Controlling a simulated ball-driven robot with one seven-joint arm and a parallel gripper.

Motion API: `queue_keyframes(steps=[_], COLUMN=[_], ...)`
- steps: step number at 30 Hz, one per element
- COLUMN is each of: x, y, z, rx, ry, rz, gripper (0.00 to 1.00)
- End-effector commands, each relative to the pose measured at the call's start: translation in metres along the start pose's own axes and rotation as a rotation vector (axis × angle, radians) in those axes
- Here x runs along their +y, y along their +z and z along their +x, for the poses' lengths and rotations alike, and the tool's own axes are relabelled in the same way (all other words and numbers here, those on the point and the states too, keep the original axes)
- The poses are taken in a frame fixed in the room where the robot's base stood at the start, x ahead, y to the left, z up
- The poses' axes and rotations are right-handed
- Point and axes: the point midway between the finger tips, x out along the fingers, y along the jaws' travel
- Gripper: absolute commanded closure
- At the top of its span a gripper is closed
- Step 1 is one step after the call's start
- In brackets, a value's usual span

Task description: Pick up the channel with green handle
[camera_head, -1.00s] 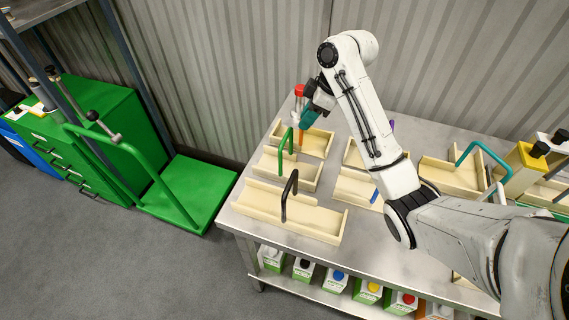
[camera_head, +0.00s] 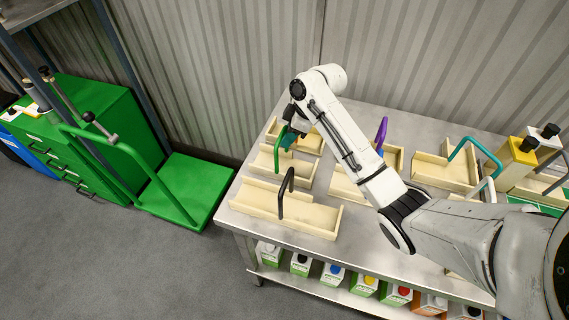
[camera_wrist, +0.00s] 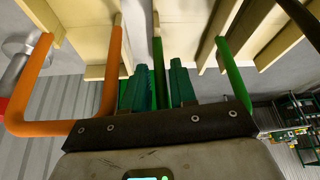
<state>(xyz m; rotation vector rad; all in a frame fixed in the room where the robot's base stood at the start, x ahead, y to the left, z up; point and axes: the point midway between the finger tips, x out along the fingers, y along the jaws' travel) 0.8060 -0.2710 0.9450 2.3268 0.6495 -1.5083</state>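The channel with green handle (camera_head: 301,177) is a pale wooden trough on the steel table, in the second row from the back at the left. Its green handle (camera_head: 278,155) arches over it and is partly hidden by my gripper (camera_head: 291,139) in the head view. In the wrist view, the teal fingers of my gripper (camera_wrist: 163,88) are apart. One green handle leg shows in line with the gap between them, and another green leg (camera_wrist: 233,72) stands to the right. I cannot tell whether the fingers touch the handle.
An orange handle (camera_wrist: 110,75) stands close left of the fingers in the wrist view. A channel with a black handle (camera_head: 287,195) lies in front, and ones with purple (camera_head: 381,134) and teal (camera_head: 480,149) handles lie right. A corrugated wall (camera_head: 220,70) stands behind the table.

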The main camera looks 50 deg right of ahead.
Motion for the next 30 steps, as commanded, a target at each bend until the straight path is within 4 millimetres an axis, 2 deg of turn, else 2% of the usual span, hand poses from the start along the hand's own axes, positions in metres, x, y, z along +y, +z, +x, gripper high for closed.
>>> queue_keyframes(steps=[1,9,30], x=[0.0,0.0,0.0001], y=[0.0,-0.0002,-0.0004], z=[-0.0001,-0.0003,-0.0008], rx=[0.0,0.0,0.001], ry=[0.0,0.0,0.0], rz=[0.0,0.0,0.0], gripper=[0.76,1.0,1.0])
